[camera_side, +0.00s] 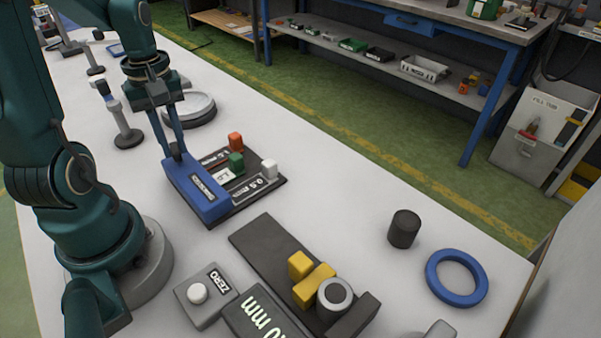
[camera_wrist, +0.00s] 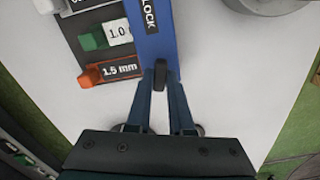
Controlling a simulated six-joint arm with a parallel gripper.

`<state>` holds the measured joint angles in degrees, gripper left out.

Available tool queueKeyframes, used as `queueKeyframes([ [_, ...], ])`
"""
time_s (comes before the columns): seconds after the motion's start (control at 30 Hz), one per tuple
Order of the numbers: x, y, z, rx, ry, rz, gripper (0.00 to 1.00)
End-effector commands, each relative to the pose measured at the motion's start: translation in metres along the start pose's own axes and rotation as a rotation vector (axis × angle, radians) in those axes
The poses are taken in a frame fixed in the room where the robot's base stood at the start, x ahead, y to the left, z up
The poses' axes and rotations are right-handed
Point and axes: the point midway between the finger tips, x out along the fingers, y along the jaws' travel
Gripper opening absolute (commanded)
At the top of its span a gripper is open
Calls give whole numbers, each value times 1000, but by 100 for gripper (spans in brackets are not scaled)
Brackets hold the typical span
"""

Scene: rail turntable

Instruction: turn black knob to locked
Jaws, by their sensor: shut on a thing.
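The black knob (camera_wrist: 160,76) sits at the near end of the blue block (camera_wrist: 150,40) in the wrist view. It looks elongated, roughly along the block's length. My gripper (camera_wrist: 160,86) has one finger on each side of the knob and is shut on it. In the side view, my gripper (camera_side: 177,152) reaches down to the far left end of the blue block (camera_side: 198,190), and its fingers mostly hide the knob. A label on the block shows the letters "LOCK" in the wrist view, cut off by the frame edge.
Beside the block, a dark plate (camera_side: 240,203) carries orange (camera_side: 235,140), green (camera_side: 236,162) and white (camera_side: 269,168) tabs. A round grey disc (camera_side: 190,110) and a post (camera_side: 126,130) stand close to my gripper. A gauge with yellow blocks (camera_side: 313,285) is in front.

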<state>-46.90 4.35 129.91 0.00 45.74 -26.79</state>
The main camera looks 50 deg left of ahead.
Motion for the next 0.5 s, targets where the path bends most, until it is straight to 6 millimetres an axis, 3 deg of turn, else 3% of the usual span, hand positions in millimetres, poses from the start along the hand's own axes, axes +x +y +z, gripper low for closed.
queueKeyframes([
  [0.5,0,0,0,-272,1,1,0],
])
